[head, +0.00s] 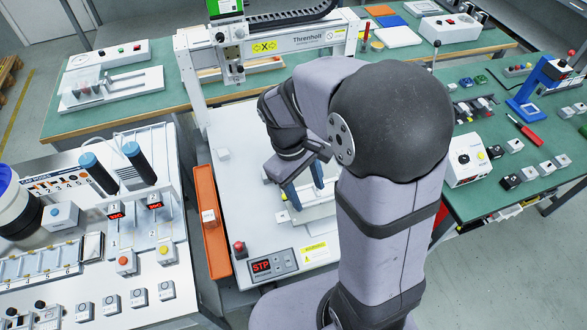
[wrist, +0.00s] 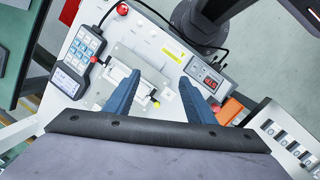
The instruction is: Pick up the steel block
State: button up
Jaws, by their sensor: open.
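My gripper (head: 303,186) is over the white bed of the gantry station, with its two blue fingers spread and nothing seen held between them. In the wrist view the gripper (wrist: 159,94) shows its fingers on either side of a pale metal fixture (wrist: 147,72) with a yellow knob. The fixture (head: 318,212) is partly hidden by my arm in the head view. A small pale grey block (head: 223,155) sits on the bed left of my gripper. I cannot tell whether it is the steel block or whether one lies in the fixture.
An orange tray (head: 214,250) runs along the bed's left edge. A control panel with a red STP display (head: 270,266) is at the front. The gantry beam (head: 295,40) spans the back. A handheld keypad (wrist: 83,48) lies beside the fixture. The bed's left part is mostly clear.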

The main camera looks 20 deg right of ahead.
jog(key=w+a+f+n+h+b, duration=0.1)
jog(key=w+f+n+h+b, duration=0.2)
jog(key=w, duration=0.4)
jog(key=w+f+n+h+b, duration=0.4)
jog(key=w+f+n+b, duration=0.1)
jog(key=w+f+b, duration=0.1)
jog(key=w+a+f+n+t+h+b, duration=0.1)
jog(key=w+f+n+h+b, duration=0.2)
jog(key=w, duration=0.5)
jog(key=shift+w+a+f+n+h+b, duration=0.2)
jog(key=shift+f+n+b, duration=0.1)
jog(key=shift+f+b, duration=0.5)
jog(key=shift+w+a+f+n+h+b, duration=0.15)
jog(key=shift+f+n+b, duration=0.15)
jog(key=shift+f+b, duration=0.5)
jog(key=shift+w+a+r+h+b, duration=0.25)
jog(key=shift+h+b, duration=0.1)
jog(key=shift+b, duration=0.1)
jog(key=shift+w+p+x, duration=0.2)
jog(key=shift+p+x, duration=0.4)
jog(key=shift+x, duration=3.1)
jog(key=c, duration=1.2)
grip_shut()
jog(key=shift+r, duration=0.2)
